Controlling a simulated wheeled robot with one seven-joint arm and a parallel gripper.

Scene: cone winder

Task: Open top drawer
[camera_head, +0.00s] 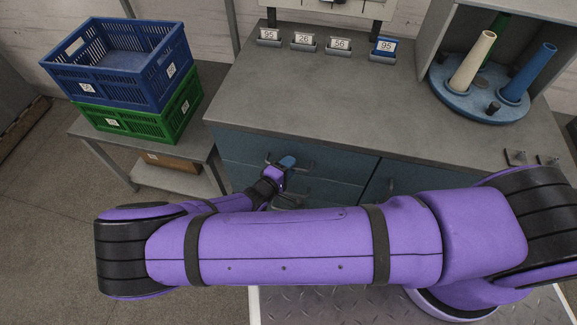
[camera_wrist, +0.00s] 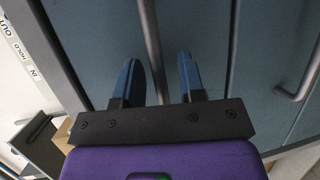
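The top drawer (camera_head: 325,160) is the blue-grey front just under the grey worktop and looks shut. Its bar handle (camera_head: 304,168) is partly hidden by my gripper (camera_head: 283,164) in the head view. In the wrist view, my gripper (camera_wrist: 158,80) has its two blue fingers apart. A grey handle bar (camera_wrist: 151,40) runs between them, with a gap on each side. The fingers point toward the drawer front. I cannot tell how deep the bar sits between the fingers.
Another handle (camera_wrist: 300,85) is at the right in the wrist view. A small table (camera_head: 92,130) with blue (camera_head: 125,65) and green (camera_head: 140,118) crates stands left of the cabinet. The worktop (camera_head: 300,100) carries several labelled holders and a blue round base (camera_head: 455,100) with cones.

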